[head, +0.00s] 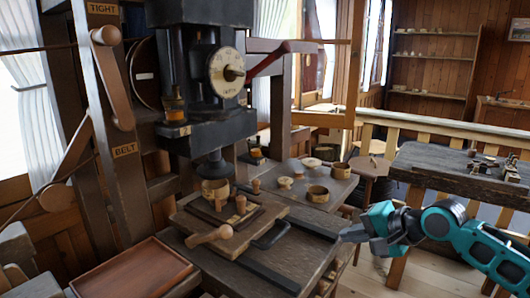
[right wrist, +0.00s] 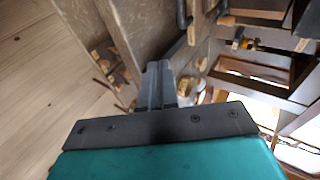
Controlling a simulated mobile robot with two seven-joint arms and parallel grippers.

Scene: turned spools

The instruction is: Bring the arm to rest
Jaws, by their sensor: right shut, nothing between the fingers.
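My right arm comes in from the right in the head view, teal and dark grey. Its gripper (head: 352,234) is at the right edge of the machine's wooden table, with nothing between its fingers. In the right wrist view the two fingers of the gripper (right wrist: 158,85) lie together, shut and empty. Whether the fingertips touch the table edge I cannot tell. My left gripper is not in view.
A dark press (head: 205,85) stands over the wooden table (head: 305,245). A red-brown tray (head: 132,272) is at front left. A second bench (head: 440,172) stands right. Open floor shows below my arm.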

